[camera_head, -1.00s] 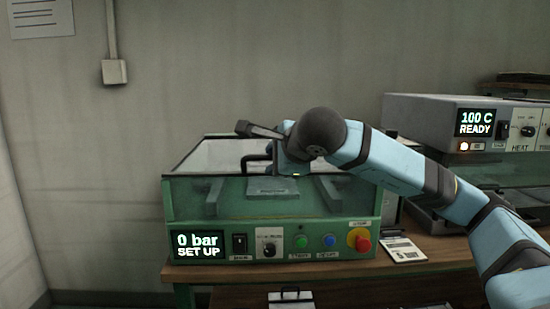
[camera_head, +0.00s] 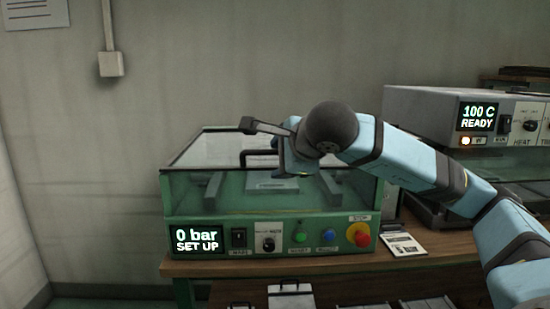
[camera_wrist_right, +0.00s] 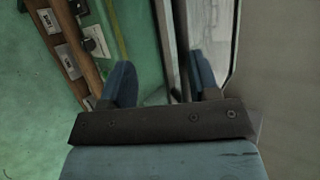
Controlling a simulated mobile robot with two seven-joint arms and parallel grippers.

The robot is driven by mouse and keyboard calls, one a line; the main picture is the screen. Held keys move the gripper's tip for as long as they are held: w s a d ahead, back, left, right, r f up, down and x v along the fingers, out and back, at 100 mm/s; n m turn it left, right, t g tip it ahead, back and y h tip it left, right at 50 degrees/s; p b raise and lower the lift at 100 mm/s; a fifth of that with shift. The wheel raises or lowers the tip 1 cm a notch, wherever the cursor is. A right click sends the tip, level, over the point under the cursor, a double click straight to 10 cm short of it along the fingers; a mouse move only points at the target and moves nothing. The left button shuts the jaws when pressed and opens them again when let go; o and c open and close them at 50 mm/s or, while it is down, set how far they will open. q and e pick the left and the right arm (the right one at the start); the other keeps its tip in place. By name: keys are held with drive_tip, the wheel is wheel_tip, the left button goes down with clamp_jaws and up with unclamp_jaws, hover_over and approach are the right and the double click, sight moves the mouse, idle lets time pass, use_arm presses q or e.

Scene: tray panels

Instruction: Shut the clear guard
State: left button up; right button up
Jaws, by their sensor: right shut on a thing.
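The clear guard (camera_head: 208,152) has a dark frame and lies across the top of the green press (camera_head: 172,243). It looks lowered; whether it sits fully home I cannot tell. My right gripper (camera_head: 290,172) is at the right half of the guard, by its black handle. It is shut on the guard, though the grip itself is mostly hidden by my wrist. In the right wrist view, a dark bar of the guard (camera_wrist_right: 170,60) runs between the fingers of my right gripper (camera_wrist_right: 160,92). My left gripper is not in view.
The press front has a display (camera_head: 196,238) reading 0 bar, SET UP, and a red knob (camera_head: 359,235). A heater unit (camera_head: 425,105) reading 100 C, READY stands at the right. A card (camera_head: 402,244) lies on the wooden bench. Several trays sit below.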

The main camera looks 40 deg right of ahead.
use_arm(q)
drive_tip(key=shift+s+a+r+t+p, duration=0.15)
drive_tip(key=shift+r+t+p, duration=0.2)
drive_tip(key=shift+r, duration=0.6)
use_arm(e)
drive_tip(key=v, duration=1.1)
drive_tip(key=shift+s+r, duration=0.15)
